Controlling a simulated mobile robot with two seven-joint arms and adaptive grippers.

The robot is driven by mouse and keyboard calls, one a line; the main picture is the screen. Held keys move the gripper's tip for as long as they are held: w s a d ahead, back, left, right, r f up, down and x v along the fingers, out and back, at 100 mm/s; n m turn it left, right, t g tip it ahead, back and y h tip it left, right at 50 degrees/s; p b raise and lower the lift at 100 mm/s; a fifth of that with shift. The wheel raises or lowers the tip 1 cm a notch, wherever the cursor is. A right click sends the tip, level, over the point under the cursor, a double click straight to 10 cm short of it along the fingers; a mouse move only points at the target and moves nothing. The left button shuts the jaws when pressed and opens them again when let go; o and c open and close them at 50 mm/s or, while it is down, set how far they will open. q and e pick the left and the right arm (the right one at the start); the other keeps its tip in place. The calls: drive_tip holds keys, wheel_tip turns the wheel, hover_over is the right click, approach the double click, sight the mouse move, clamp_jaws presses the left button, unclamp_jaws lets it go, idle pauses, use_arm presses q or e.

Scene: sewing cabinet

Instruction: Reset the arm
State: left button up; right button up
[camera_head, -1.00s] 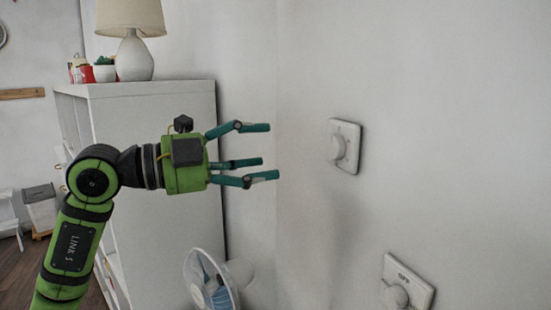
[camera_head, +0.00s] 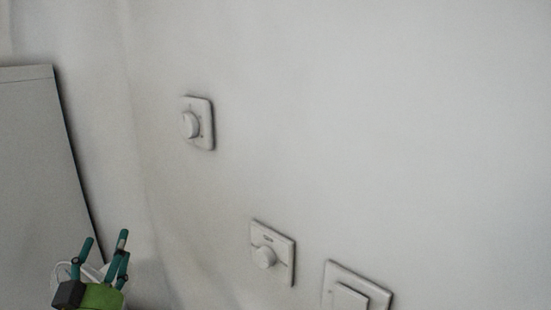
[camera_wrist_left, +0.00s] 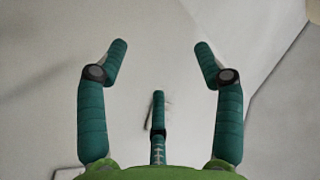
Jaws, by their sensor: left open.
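My left gripper (camera_head: 104,258) is at the lower left of the head view, with its teal fingers pointing up and its green palm cut by the bottom edge. It is open and empty. In the left wrist view its fingers (camera_wrist_left: 160,60) are spread apart with nothing between them, in front of a pale surface. My right gripper is in neither view.
A knob plate (camera_head: 198,123) is on the white wall, with a second knob plate (camera_head: 272,252) lower and a switch plate (camera_head: 356,290) at the bottom. A grey-white cabinet (camera_head: 35,180) stands at the left. Part of a white fan (camera_head: 62,272) shows behind the gripper.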

use_arm(q)
drive_tip(key=s+d+f+g, duration=0.1)
drive_tip(key=s+f+g, duration=0.3)
drive_tip(key=f, duration=0.5)
drive_tip(key=s+d+f+n+g+h, duration=0.15)
drive_tip(key=s+f+g, duration=0.25)
drive_tip(key=f, duration=0.5)
drive_tip(key=s+d+f+m+g, duration=0.15)
drive_tip(key=s+f+g, duration=0.3)
drive_tip(key=f, duration=0.45)
drive_tip(key=s+d+f+g+h, duration=0.1)
drive_tip(key=s+d+f+g, duration=0.25)
drive_tip(key=s, duration=0.25)
drive_tip(key=s+d+f+g+h, duration=0.1)
drive_tip(key=s+d+f+g, duration=0.1)
drive_tip(key=s+f, duration=0.3)
drive_tip(key=s+f+m+g, duration=0.1)
drive_tip(key=s+f, duration=0.1)
drive_tip(key=f, duration=0.9)
drive_tip(key=s+f, duration=0.2)
drive_tip(key=f, duration=0.9)
drive_tip(key=s+a+f+g, duration=0.1)
drive_tip(key=s+a+f, duration=0.1)
drive_tip(key=s+f, duration=1.2)
drive_tip(key=shift+s, duration=0.5)
drive_tip(key=shift+a, duration=0.1)
